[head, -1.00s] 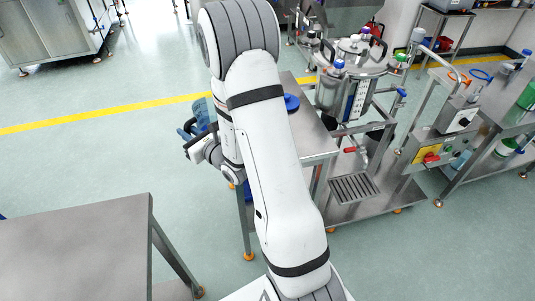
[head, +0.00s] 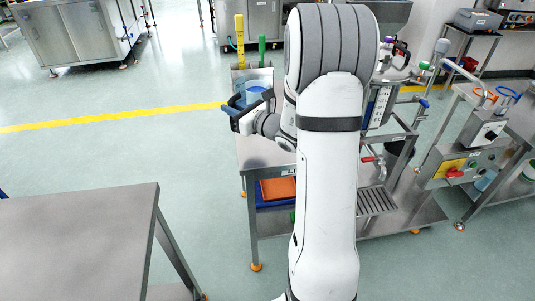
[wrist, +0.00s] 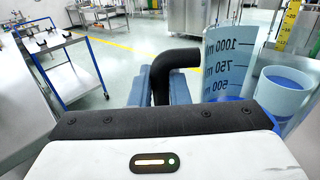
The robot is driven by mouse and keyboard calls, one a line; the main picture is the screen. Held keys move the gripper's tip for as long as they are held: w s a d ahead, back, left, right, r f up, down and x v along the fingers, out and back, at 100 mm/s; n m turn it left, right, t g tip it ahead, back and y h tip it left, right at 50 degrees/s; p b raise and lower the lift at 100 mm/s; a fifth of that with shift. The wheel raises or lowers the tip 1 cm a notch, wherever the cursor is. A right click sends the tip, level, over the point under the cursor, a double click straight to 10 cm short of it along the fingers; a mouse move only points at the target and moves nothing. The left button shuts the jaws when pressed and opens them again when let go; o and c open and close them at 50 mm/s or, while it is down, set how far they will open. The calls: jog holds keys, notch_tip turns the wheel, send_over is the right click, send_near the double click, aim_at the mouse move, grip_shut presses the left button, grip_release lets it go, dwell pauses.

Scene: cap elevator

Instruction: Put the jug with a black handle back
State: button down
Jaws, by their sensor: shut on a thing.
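My gripper (head: 238,117) is shut on the black handle (wrist: 176,58) of a clear jug with blue measuring marks (wrist: 222,62). In the wrist view, the blue fingers sit on either side of the handle, and the jug stands upright to their right. In the head view, the jug (head: 257,92) is partly covered by the gripper, over the far left of the steel table (head: 262,151). I cannot tell whether its base touches the table. A second clear vessel with blue contents (wrist: 284,93) is close to the right of the held jug in the wrist view.
Yellow (head: 240,28) and green (head: 262,47) upright tools stand in a steel holder (head: 252,73) behind the jug. A vessel station is to the right, partly hidden by my arm. An empty steel table (head: 75,235) is at the front left.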

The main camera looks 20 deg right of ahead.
jog(key=d+f+b, duration=0.2)
jog(key=d+f, duration=0.2)
jog(key=f, duration=0.5)
jog(key=shift+s+d+f+n+y, duration=0.15)
jog(key=shift+d+n+y, duration=0.05)
jog(key=shift+n+y, duration=0.1)
jog(key=shift+f, duration=0.1)
jog(key=c, duration=1.8)
grip_release()
jog(key=shift+f, duration=0.15)
jog(key=shift+c, duration=0.2)
jog(key=o, duration=0.5)
jog(key=shift+c, duration=0.2)
